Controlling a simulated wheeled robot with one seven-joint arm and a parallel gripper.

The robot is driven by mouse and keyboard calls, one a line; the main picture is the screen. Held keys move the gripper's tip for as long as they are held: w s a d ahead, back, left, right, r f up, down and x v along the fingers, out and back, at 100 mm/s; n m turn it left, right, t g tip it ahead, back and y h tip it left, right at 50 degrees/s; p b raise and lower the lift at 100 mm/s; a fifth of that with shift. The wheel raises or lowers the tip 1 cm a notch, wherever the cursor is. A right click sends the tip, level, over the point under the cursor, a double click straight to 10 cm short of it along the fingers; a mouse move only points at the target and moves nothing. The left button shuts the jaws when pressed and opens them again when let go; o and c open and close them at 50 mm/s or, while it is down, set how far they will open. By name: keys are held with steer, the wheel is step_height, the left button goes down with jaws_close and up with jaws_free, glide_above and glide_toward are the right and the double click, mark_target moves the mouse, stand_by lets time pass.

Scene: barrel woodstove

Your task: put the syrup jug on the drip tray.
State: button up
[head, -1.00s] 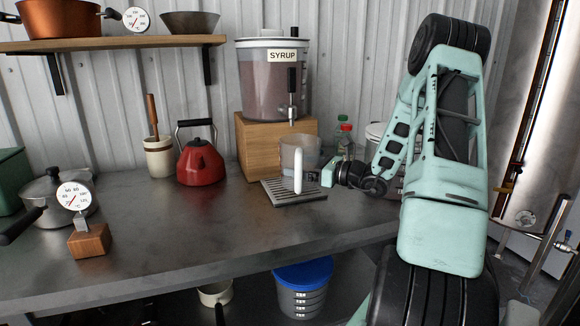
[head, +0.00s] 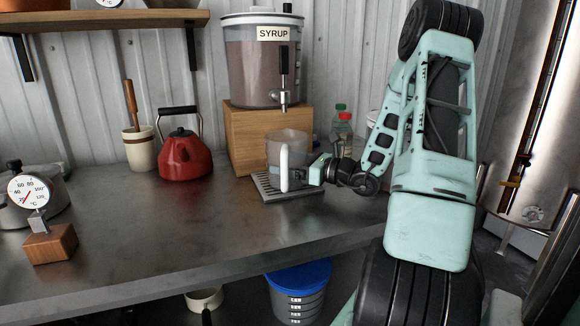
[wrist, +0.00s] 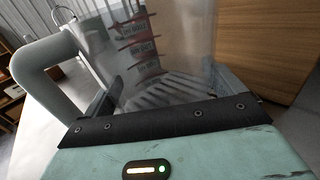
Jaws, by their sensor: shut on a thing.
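The syrup jug (head: 288,148) is a clear jug with a white handle (head: 284,168). It is upright over the grey slatted drip tray (head: 288,195), below the tap of the syrup dispenser. My gripper (head: 318,172) reaches in from the right and is shut on the jug. In the wrist view the clear jug wall with red markings (wrist: 140,45) fills the middle, and the tray's slats (wrist: 170,92) show through it. I cannot tell whether the jug's base touches the tray.
The syrup dispenser (head: 262,65) stands on a wooden box (head: 245,140) right behind the jug. A red kettle (head: 186,156) and a utensil crock (head: 140,148) stand to the left. Bottles (head: 342,130) stand behind my gripper. The counter front is clear.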

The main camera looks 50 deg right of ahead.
steer(key=shift+f, duration=0.1)
steer(key=o, duration=0.7)
steer(key=shift+o, duration=0.2)
steer(key=shift+s+d, duration=0.1)
steer(key=shift+s, duration=0.1)
steer(key=v, duration=1.1)
steer(key=shift+s+d, duration=0.1)
steer(key=shift+s, duration=0.2)
